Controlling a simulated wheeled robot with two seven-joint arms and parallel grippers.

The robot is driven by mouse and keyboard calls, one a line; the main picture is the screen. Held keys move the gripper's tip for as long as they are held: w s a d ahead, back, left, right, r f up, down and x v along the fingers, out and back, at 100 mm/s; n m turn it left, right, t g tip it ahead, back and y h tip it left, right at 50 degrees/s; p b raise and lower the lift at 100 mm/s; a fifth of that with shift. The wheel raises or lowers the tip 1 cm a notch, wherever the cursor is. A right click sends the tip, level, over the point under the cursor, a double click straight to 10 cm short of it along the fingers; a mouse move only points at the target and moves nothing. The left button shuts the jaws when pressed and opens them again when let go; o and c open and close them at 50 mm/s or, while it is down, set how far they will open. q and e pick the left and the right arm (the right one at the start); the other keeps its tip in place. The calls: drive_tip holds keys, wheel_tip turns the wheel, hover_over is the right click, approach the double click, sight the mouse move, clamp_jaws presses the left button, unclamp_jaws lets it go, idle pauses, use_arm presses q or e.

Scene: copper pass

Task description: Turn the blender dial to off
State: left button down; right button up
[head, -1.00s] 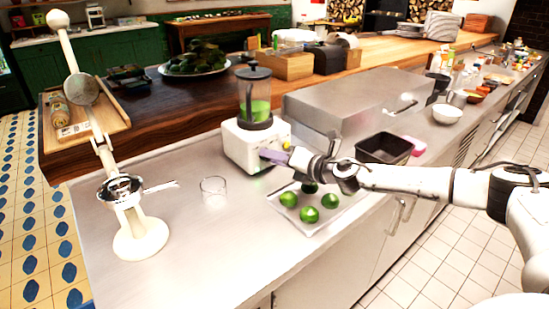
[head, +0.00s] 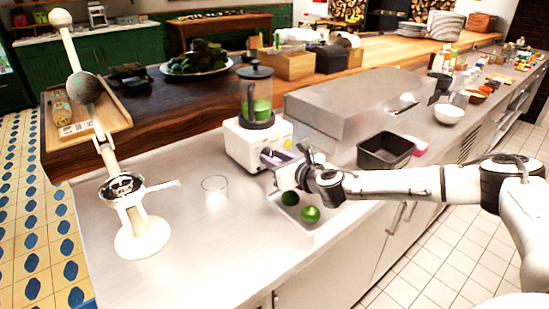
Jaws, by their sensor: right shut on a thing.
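The blender (head: 246,143) stands on the steel counter, a white base under a clear jar (head: 257,95) with a dark lid and green contents. A purple-grey part shows at the front of its base. My right gripper (head: 285,165) is at the right front of the base, reaching in from the right. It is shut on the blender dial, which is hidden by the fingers. My left gripper is not in view.
A tray (head: 318,236) with green limes (head: 310,214) lies just below my right gripper, partly covered by it. A glass (head: 215,187) and a white lever press (head: 140,237) stand to the left. A dark pan (head: 386,150) is at the right.

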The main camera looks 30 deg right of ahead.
drive_tip(key=shift+n, duration=0.5)
drive_tip(key=o, duration=1.1)
drive_tip(key=shift+c, duration=0.2)
drive_tip(key=shift+s, duration=0.1)
drive_tip(key=v, duration=1)
drive_tip(key=shift+a+f+b, duration=0.1)
drive_tip(key=shift+b, duration=0.3)
drive_tip(key=shift+s+f, duration=0.1)
